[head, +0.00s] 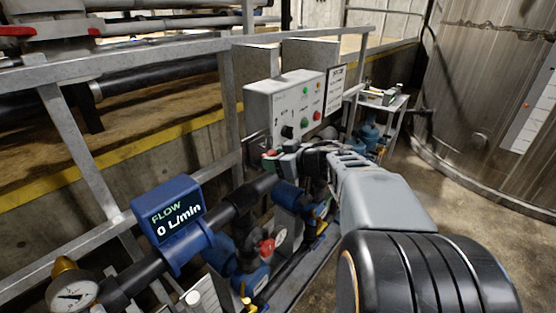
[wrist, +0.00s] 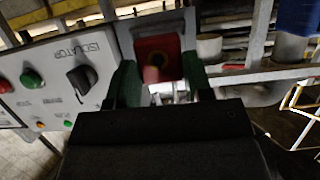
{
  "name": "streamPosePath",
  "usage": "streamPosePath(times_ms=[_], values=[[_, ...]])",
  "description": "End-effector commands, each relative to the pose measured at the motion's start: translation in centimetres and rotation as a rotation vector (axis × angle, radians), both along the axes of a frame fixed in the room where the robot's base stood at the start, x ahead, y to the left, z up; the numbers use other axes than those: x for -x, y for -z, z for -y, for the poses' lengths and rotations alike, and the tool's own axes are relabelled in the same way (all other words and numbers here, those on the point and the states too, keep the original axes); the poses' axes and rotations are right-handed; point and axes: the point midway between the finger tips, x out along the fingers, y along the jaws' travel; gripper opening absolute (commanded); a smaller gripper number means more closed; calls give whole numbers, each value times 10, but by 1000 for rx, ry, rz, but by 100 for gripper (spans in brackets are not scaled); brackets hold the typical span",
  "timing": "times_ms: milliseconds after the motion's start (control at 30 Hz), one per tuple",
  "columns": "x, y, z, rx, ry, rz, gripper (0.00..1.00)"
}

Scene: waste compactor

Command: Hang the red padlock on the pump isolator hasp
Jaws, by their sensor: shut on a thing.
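My gripper (wrist: 159,80) is shut on the red padlock (wrist: 157,50), with one green-padded finger on each side of it in the wrist view. In the head view my gripper (head: 280,158) is beside the lower left of the grey control box (head: 262,105), with a little red showing at its tip. The black isolator switch (wrist: 83,80) is on the panel face, left of the padlock in the wrist view; it also shows in the head view (head: 287,131). A grey metal piece (wrist: 155,24) is directly behind the padlock. I cannot tell whether the shackle passes through the hasp.
The panel carries green and red buttons (wrist: 32,79). Galvanised railing (head: 150,52) runs behind. A blue flow meter (head: 168,207) reading 0 L/min, dark pipework and a red-handled valve (head: 267,246) are below and left of my arm. Open floor (head: 490,200) lies to the right.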

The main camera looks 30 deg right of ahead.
Motion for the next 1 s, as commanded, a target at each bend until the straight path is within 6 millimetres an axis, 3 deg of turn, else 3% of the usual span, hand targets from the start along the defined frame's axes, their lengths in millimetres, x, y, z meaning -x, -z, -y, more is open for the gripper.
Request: streamPosePath(times_ms=[1000], values=[[-19,-1,-9,1,-1,0,28]])
